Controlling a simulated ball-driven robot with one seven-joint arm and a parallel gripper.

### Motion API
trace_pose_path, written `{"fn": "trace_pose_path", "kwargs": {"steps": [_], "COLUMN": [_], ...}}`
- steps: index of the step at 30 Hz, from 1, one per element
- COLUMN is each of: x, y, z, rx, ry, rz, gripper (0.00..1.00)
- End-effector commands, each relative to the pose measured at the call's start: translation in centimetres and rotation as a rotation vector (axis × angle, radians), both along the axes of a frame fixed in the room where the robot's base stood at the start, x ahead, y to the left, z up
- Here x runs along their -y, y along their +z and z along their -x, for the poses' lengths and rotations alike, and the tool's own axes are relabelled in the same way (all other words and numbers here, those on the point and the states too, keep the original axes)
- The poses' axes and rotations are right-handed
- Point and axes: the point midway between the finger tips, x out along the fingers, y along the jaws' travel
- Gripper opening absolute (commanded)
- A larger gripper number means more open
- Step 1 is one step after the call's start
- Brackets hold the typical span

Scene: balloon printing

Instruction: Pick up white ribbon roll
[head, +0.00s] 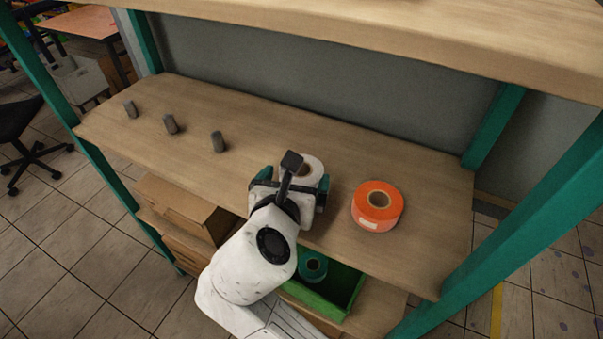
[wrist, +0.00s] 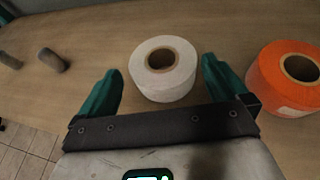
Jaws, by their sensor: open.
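The white ribbon roll (wrist: 163,70) lies flat on the wooden shelf, its brown core facing up. In the head view the white roll (head: 311,168) is partly hidden behind my wrist. My gripper (wrist: 158,88) is open, with one teal finger on each side of the roll's near part. A gap shows between each finger and the roll in the wrist view. In the head view my gripper (head: 290,192) is over the shelf's front part, at the roll.
An orange roll (head: 378,205) lies close to the right of the white one. Several small grey cylinders, one of them here (head: 217,141), stand to the left. A green bin (head: 340,289) with a teal roll (head: 312,266) is on the level below. Green posts and an upper shelf (head: 400,35) frame the space.

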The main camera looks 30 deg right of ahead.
Motion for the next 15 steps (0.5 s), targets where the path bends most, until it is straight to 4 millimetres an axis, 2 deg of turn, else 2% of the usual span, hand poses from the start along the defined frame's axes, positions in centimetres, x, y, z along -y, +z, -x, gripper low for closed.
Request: {"fn": "trace_pose_path", "kwargs": {"steps": [15], "x": [3.3], "y": [-1.7], "z": [-3.7], "rx": [-0.001], "ry": [0.0], "rz": [-0.001], "gripper": [1.0]}}
